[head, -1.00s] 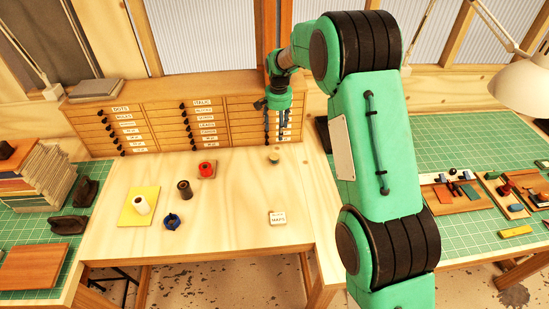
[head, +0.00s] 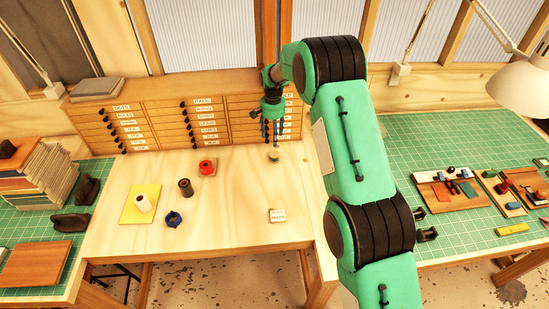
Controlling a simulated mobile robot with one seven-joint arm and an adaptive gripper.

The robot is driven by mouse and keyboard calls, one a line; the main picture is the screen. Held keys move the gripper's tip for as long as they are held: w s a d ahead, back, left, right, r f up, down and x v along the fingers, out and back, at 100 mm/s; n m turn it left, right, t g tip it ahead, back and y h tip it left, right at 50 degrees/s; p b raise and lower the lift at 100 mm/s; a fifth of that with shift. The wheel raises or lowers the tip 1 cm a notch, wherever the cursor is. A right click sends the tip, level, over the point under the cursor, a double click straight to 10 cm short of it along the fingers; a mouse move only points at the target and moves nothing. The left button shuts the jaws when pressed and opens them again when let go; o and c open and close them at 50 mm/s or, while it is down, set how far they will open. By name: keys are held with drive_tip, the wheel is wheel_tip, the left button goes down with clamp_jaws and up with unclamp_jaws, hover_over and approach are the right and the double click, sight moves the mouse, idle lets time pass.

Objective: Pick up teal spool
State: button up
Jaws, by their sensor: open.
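A small, short spool (head: 273,156), dull green-teal with a lighter top, stands on the wooden table near its back right. It is small here, so its exact color is hard to tell. My gripper (head: 271,138) points down just above and behind the spool in the picture, close to the drawer fronts. Its fingers are apart with nothing between them. I cannot tell the exact height gap to the spool.
A wooden drawer cabinet (head: 165,125) lines the table's back. A red roll (head: 207,167), dark brown roll (head: 185,187), blue ring-like item (head: 173,219) and white roll (head: 144,203) on a yellow sheet stand left. A small labelled block (head: 277,215) lies in front. Bare table surrounds the spool.

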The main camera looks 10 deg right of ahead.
sight(274, 155)
wheel_tip(274, 155, down, 8)
drive_tip(key=shift+f+p, duration=0.1)
drive_tip(key=shift+p, duration=0.2)
drive_tip(key=shift+f, duration=0.1)
idle(0.4)
drive_tip(key=shift+d+f+p, duration=0.15)
drive_tip(key=shift+f+p, duration=0.05)
drive_tip(key=shift+f, duration=0.55)
drive_tip(key=shift+d+f+p, duration=0.15)
drive_tip(key=shift+f+p, duration=0.05)
drive_tip(key=shift+f, duration=1.45)
drive_tip(key=c, duration=1.2)
